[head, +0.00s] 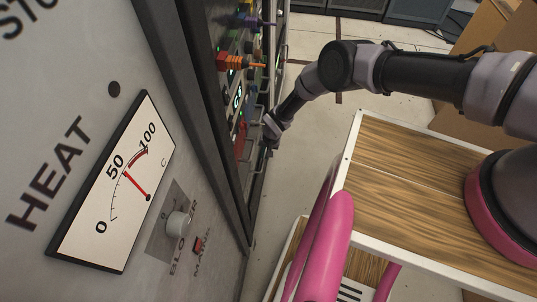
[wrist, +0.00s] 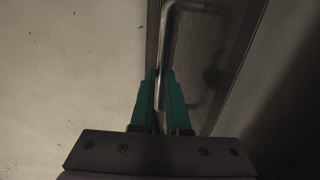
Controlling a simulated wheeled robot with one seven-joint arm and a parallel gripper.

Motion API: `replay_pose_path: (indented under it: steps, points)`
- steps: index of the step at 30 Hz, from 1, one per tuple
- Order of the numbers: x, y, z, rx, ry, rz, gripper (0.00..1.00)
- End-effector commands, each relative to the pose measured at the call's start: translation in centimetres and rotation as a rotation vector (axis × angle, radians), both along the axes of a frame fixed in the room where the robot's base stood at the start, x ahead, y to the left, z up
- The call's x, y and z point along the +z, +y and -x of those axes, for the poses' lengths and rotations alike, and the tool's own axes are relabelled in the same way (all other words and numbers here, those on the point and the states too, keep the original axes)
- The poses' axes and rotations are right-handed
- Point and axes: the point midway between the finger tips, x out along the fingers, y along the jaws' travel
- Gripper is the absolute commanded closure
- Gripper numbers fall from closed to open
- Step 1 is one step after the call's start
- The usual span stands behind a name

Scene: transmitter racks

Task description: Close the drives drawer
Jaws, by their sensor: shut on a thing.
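My gripper (head: 270,128) is at the front of the dark equipment rack, low beside its panels. In the wrist view, its two teal fingers (wrist: 163,80) are closed around a thin metal bar handle (wrist: 168,38). The handle is on a grey metal front (wrist: 212,62), which I take to be the drives drawer; no label is readable. The lower part of the handle is between the fingers, and its upper bend is visible beyond them. My arm hides part of the drawer in the head view, and I cannot tell how far it is open.
A grey cabinet with a HEAT meter (head: 122,182) and a knob (head: 178,224) fills the left. An orange plug (head: 230,62) and coloured connectors stick out of the rack above my gripper. Bare floor (head: 312,150) lies right of the rack. Cardboard boxes (head: 488,28) stand at the back right.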

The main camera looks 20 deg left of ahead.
Motion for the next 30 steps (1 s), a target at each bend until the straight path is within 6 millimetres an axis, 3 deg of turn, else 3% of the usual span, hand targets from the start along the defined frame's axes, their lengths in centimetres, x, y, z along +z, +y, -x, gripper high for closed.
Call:
replay_pose_path:
  steps: [4, 5, 6, 7, 23, 30]
  points:
    - [0.2, 0.5, 0.1, 0.001, -0.001, -0.011, 1.00]
    - [0.2, 0.6, 0.1, 0.001, -0.001, -0.011, 0.75]
    - [0.2, 0.5, 0.2, 0.001, -0.001, -0.011, 0.60]
    - [0.2, 0.5, 0.2, 0.001, -0.001, -0.010, 0.56]
    - [0.1, 0.1, 0.0, 0.000, -0.001, -0.005, 0.56]
    - [0.1, -2.6, -0.8, -0.002, -0.001, -0.002, 0.56]
